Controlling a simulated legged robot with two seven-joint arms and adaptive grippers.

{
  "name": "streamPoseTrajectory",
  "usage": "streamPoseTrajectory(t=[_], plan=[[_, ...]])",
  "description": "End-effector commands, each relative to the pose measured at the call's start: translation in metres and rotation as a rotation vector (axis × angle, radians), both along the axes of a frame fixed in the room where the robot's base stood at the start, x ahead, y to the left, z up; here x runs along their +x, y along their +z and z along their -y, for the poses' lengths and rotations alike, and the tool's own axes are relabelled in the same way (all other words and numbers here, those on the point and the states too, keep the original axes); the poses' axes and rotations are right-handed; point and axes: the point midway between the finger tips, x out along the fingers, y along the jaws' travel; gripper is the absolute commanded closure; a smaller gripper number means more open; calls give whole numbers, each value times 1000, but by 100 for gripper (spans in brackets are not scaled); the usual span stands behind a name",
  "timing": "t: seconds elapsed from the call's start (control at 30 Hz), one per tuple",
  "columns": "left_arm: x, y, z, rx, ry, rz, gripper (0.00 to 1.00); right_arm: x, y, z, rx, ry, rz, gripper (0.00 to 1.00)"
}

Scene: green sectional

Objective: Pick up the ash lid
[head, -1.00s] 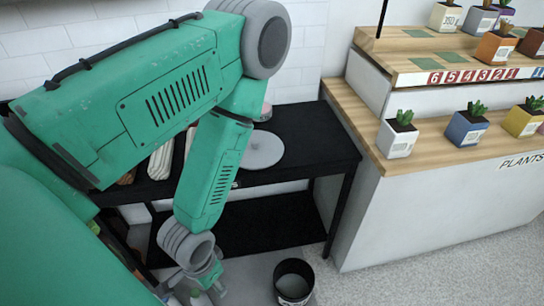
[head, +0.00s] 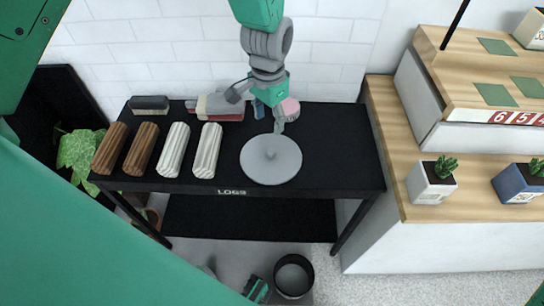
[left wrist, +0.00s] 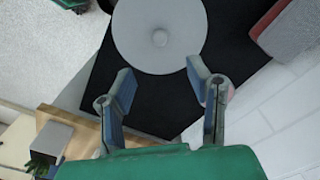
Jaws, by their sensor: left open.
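The ash lid is a grey round disc (head: 271,172) with a small knob in its middle. It lies flat on the right part of the black table. In the left wrist view the lid (left wrist: 160,15) is at the top centre, its upper edge cut off. My left gripper (head: 270,116) is over the back of the table, just behind the lid. Its two blue-grey fingers (left wrist: 160,82) are spread apart with nothing between them, and the lid shows beyond the fingertips. My right gripper is not in view.
Two brown and two white ridged logs (head: 163,150) lie left on the black table (head: 335,150). A brush (head: 150,103), a red-and-grey item (head: 217,107) and a pink round item (head: 290,109) are at the back. A black bucket (head: 293,277) stands in front; a plant counter (head: 387,130) is right.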

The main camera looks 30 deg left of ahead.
Motion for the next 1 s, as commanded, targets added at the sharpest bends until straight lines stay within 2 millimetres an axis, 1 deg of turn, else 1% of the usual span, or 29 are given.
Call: streamPoseTrajectory(t=[0.07, 0.3, 0.4, 0.67, 0.8, 0.9, 1.0], plan=[[2, -7, 1, -1, -5, -6, 54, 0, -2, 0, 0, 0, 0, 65], [1, -56, 0, -2, -4, -8, 54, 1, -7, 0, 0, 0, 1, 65], [1, -71, 0, 0, -5, -8, 54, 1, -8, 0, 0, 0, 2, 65], [2, -90, 2, 0, -5, -5, 54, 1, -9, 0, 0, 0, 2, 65], [3, -113, 5, 0, -5, -6, 54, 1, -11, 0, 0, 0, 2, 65], [3, -126, 5, -1, -4, -7, 54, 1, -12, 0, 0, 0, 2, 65], [3, -133, 5, 0, -4, -5, 54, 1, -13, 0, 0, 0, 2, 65]])
